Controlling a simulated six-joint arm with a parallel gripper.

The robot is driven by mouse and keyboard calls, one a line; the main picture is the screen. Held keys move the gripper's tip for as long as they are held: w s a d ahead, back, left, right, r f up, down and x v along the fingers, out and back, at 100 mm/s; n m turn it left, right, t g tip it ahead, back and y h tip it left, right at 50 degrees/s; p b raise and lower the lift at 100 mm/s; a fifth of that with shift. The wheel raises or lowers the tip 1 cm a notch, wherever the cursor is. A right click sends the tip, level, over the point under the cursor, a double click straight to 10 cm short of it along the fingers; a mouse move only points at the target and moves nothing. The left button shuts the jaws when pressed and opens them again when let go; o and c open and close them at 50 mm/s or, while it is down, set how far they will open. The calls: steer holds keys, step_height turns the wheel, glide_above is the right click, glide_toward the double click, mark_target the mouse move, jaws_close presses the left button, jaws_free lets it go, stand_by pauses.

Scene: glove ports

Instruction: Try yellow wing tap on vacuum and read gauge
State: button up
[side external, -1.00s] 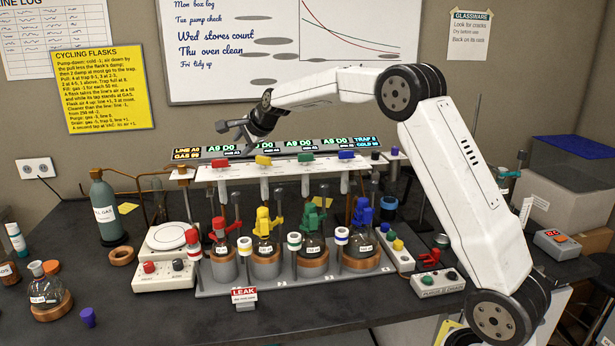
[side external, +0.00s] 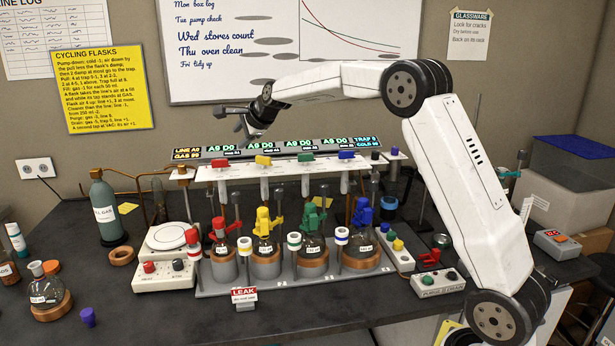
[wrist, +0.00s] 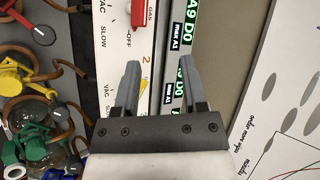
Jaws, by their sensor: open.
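The yellow wing tap (side external: 263,160) is on the white manifold panel (side external: 228,174), second from the left, above the yellow-clamped flask. In the wrist view a bit of the yellow tap (wrist: 145,84) shows beside the left finger, which hides part of it, by the number 2. Its pointing is unclear. My gripper (side external: 238,118) is open and empty, above and behind the panel; in the wrist view its fingers (wrist: 158,64) straddle the panel's edge.
Red (side external: 222,163), green (side external: 305,157) and blue (side external: 346,155) taps sit on the same panel. Several clamped flasks stand below on copper-coloured bases. A red LEAK sign (side external: 244,293) stands in front. The whiteboard (side external: 290,50) is close behind my gripper.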

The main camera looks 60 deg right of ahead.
mark_target(265, 157)
steer(key=s+d+r+m+t+y, duration=0.25)
steer(key=s+d+m, duration=0.55)
steer(key=m, duration=0.4)
steer(key=shift+t+y, duration=0.35)
steer(key=shift+y, duration=0.1)
step_height(265, 157, down, 7)
steer(key=shift+w+d, duration=0.1)
steer(key=shift+d, duration=0.05)
steer(key=shift+f, duration=0.35)
steer(key=shift+x, duration=3.9)
